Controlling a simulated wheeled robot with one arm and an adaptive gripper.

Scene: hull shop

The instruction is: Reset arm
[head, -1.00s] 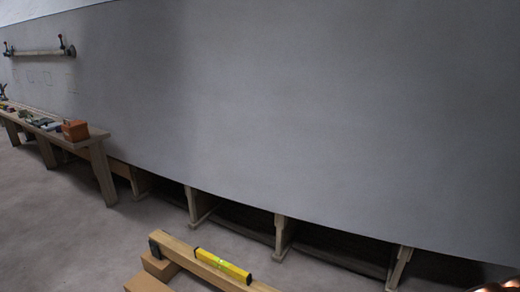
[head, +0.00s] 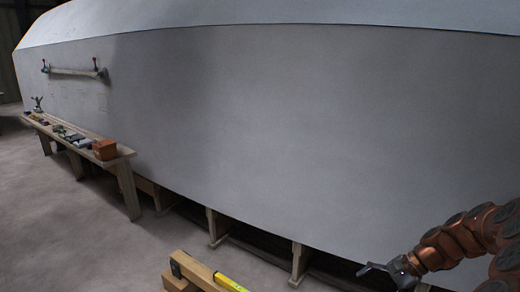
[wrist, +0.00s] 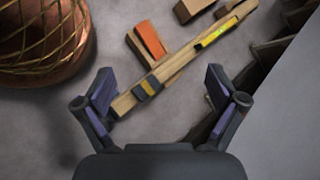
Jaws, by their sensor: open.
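My gripper (head: 384,270) shows at the lower right of the head view, at the end of my copper-coloured arm, in front of the grey hull (head: 300,120). In the wrist view my gripper (wrist: 160,95) has its two dark fingers spread wide apart, with nothing held between them. Beyond the fingers, lower down, lies a wooden beam (wrist: 178,68) with a dark band near its end. The fingers look apart from the beam.
A yellow spirit level (head: 229,283) lies on the beam, bottom centre. A wooden bench (head: 126,154) with an orange-brown box (head: 105,149) and several tools stands along the hull at left. Wooden supports (head: 297,262) stand under the hull. The floor (head: 60,230) at left is clear.

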